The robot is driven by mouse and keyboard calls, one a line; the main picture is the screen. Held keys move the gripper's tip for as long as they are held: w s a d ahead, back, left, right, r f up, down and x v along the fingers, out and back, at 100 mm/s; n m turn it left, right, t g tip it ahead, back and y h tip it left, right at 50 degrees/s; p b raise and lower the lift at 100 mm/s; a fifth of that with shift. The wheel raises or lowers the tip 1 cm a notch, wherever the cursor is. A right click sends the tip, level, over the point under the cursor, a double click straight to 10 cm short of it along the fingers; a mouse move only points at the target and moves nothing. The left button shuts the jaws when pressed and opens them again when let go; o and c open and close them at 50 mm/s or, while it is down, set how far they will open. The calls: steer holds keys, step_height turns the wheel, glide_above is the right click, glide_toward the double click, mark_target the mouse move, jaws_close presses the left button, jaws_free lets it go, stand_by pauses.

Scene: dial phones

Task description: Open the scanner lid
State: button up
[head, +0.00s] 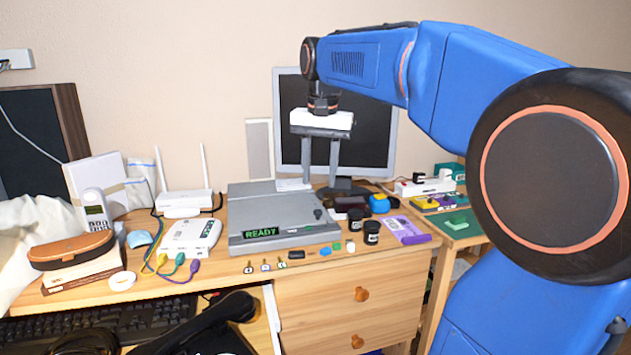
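The scanner (284,237) is a flat grey box in the middle of the desk, with a green "READY" display on its front left. Its lid (262,204) lies flat and looks shut. My gripper (320,185) points down above the scanner's back right, in front of the monitor. Its two grey fingers are apart with nothing between them. The fingertips end near the lid's back right part; I cannot tell whether they touch anything.
A monitor (284,125) stands behind the scanner. A white router (183,199) and a white box with coloured cables (192,236) are to the left. Two black jars (371,232), a purple box (404,230) and small pieces lie right and front. A drawer (262,325) stands open at lower left.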

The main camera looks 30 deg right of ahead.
steer(key=shift+s+a+f, duration=0.4)
steer(key=shift+s+f, duration=0.15)
steer(key=shift+s, duration=0.15)
steer(key=shift+n, duration=0.3)
